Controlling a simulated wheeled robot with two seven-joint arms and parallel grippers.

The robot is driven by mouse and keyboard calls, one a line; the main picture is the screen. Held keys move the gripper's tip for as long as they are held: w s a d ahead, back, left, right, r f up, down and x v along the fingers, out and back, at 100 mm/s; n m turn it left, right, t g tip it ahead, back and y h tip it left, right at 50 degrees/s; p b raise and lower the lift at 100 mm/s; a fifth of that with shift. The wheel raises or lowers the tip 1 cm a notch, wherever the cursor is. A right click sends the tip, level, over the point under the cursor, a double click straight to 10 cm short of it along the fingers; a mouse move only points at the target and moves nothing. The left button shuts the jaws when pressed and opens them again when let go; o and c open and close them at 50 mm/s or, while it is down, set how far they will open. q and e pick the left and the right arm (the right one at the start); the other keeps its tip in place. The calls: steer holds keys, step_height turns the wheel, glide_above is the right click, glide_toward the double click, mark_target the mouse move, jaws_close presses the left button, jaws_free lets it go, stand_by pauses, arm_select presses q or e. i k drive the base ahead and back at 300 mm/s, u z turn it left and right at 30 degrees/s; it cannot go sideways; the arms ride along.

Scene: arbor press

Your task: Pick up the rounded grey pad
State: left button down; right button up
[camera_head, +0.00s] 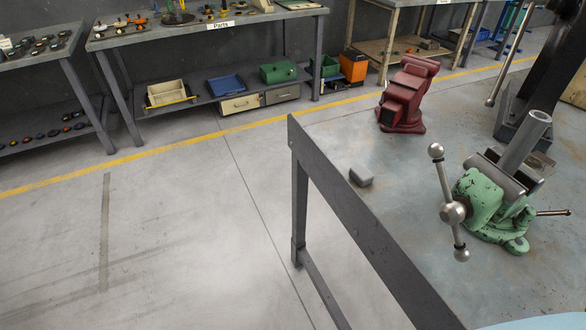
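The rounded grey pad (361,178) is a small dark grey block. It lies by itself on the worn blue-grey bench top (330,150), close to the bench's left edge. It stands to the left of the green vise and below the red vise in the head view. Nothing touches it from above. Neither my left nor my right gripper shows in this view.
A green vise (485,208) with a long handle holds a grey metal cylinder (526,143) tilted between its jaws. A red vise (404,97) stands farther back. A dark machine frame (545,70) rises at the upper right. The bench top around the pad is clear.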

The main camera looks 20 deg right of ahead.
mark_target(360, 174)
steer(key=u, duration=0.4)
steer(key=i, duration=1.7)
steer(key=z, duration=3.25)
steer(key=i, duration=0.5)
